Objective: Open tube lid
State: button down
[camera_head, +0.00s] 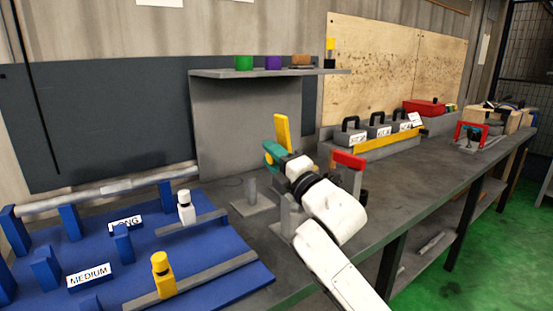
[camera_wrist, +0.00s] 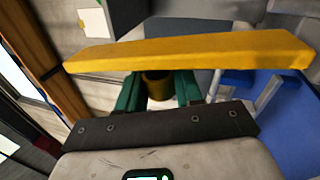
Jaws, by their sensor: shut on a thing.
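My gripper (camera_head: 272,155) is raised over the grey bench, left of the red-topped post, with its teal fingers pointing away to the left. In the wrist view the two green fingers (camera_wrist: 162,92) are closed around a short dark-yellow round piece (camera_wrist: 158,84). A long flat yellow bar (camera_wrist: 190,48) runs across in front of them. It also shows upright beside the fingers in the head view (camera_head: 282,133). The bar and round piece seem to belong together, but the joint is hidden. I cannot tell which thing is the tube or whether this is its lid.
A red-topped post (camera_head: 348,160) and a bare grey post (camera_head: 251,190) stand nearby. A shelf (camera_head: 215,73) holds green, purple and brown pieces. A blue rack (camera_head: 215,270) carries yellow and white clamps. Black-handled grey boxes (camera_head: 378,137) stand behind.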

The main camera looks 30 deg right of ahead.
jog(key=shift+f, duration=0.1)
dwell(0.3)
jog(key=c, duration=0.8)
grip_release()
jog(key=shift+c, duration=0.2)
jog(key=b+v, duration=0.1)
jog(key=v, duration=0.9)
jog(key=shift+s+b, duration=0.35)
jog(key=shift+s, duration=0.05)
